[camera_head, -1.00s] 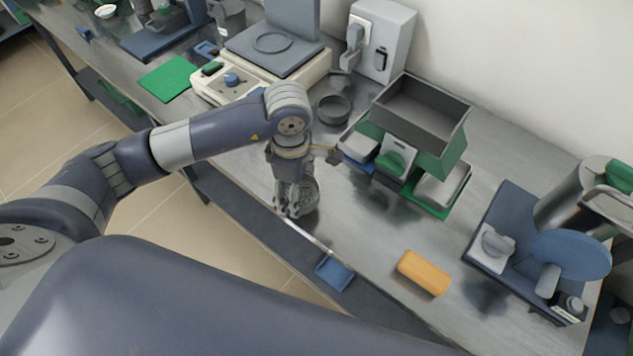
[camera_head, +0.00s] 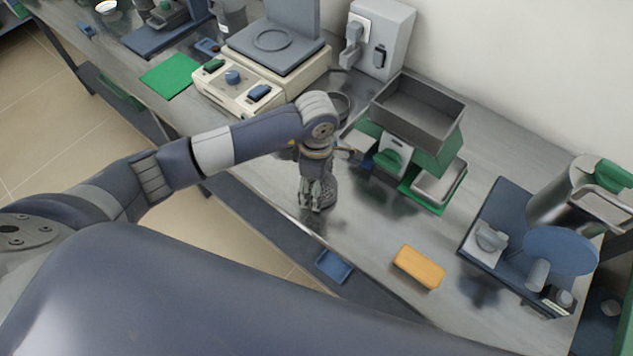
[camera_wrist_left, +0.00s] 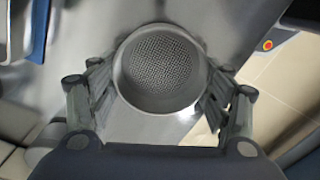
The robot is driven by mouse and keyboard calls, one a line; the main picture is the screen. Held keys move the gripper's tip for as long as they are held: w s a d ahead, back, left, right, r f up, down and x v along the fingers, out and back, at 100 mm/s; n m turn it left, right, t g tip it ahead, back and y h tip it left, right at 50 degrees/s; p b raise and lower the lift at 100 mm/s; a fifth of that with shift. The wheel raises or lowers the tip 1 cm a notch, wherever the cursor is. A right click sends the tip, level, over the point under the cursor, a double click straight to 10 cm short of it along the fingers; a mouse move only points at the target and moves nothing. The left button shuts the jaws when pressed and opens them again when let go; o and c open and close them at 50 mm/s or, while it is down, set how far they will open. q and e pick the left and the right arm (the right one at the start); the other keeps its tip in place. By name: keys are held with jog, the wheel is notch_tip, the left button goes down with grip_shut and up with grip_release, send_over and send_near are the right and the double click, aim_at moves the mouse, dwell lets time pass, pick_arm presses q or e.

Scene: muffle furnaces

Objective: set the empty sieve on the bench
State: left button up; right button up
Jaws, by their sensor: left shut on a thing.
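The sieve (camera_wrist_left: 160,68) is a round grey metal ring with a mesh bottom, and its mesh looks empty in the left wrist view. My left gripper (camera_wrist_left: 160,100) is shut on the sieve, with a finger on each side of its wall. In the head view my left gripper (camera_head: 318,200) points down near the front edge of the metal bench (camera_head: 345,235), and the sieve is mostly hidden behind the fingers. I cannot tell whether the sieve touches the bench. My right gripper is not in view.
A splitter with a grey hopper (camera_head: 418,112) and green body stands just right of my left gripper. A round dark pan (camera_head: 339,104) is behind my wrist. An orange block (camera_head: 419,267) lies to the right front. A beige balance (camera_head: 262,92) stands at the back left.

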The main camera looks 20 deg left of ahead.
pick_arm(q)
jog(key=o, duration=1.1)
jog(key=shift+f, duration=0.1)
jog(key=shift+r+p, duration=0.3)
notch_tip(320, 180, up, 12)
jog(key=b, duration=0.3)
jog(key=shift+f, duration=0.15)
